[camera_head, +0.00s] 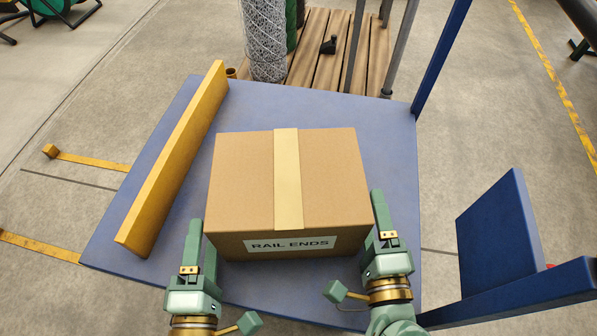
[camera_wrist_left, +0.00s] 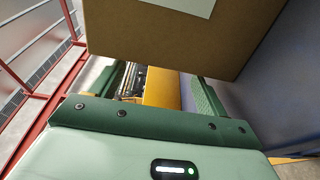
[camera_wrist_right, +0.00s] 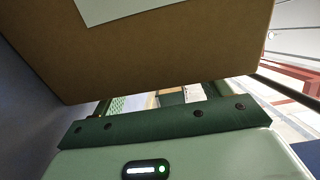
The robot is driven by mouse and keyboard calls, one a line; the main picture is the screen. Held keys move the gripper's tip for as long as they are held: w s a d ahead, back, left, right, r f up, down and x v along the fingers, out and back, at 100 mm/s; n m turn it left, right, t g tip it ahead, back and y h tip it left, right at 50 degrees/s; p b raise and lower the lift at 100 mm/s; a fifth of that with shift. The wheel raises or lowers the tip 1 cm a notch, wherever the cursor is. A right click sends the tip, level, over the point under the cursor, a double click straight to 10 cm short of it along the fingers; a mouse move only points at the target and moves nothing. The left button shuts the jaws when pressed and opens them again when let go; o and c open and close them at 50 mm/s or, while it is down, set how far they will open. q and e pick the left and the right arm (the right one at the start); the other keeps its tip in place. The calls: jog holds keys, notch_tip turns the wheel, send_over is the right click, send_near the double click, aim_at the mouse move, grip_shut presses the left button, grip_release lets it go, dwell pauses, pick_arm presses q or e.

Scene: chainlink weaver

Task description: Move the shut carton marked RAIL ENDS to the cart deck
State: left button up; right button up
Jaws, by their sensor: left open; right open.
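The shut brown carton (camera_head: 245,185) sits upright on the blue cart deck (camera_head: 175,215), with pale tape along its top and a RAIL ENDS label (camera_head: 290,244) on its near face. My left gripper (camera_head: 203,245) is open beside the carton's left side, near its front corner. My right gripper (camera_head: 383,222) is open beside the right side. I cannot tell whether either touches the carton. The carton also fills the upper part of the left wrist view (camera_wrist_left: 170,45) and of the right wrist view (camera_wrist_right: 150,60), with part of its label in each.
A yellow bar (camera_head: 175,155) stands along the deck's left edge, with a narrow strip of bare deck between it and the carton. A blue post (camera_head: 440,55) rises at the far right corner. Beyond the deck are wire mesh rolls (camera_head: 263,40) on a wooden pallet (camera_head: 318,62).

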jog(key=shift+s, duration=0.3)
jog(key=s, duration=1.1)
jog(key=shift+s, duration=0.25)
pick_arm(q)
jog(key=s, duration=0.8)
jog(key=shift+s, duration=0.25)
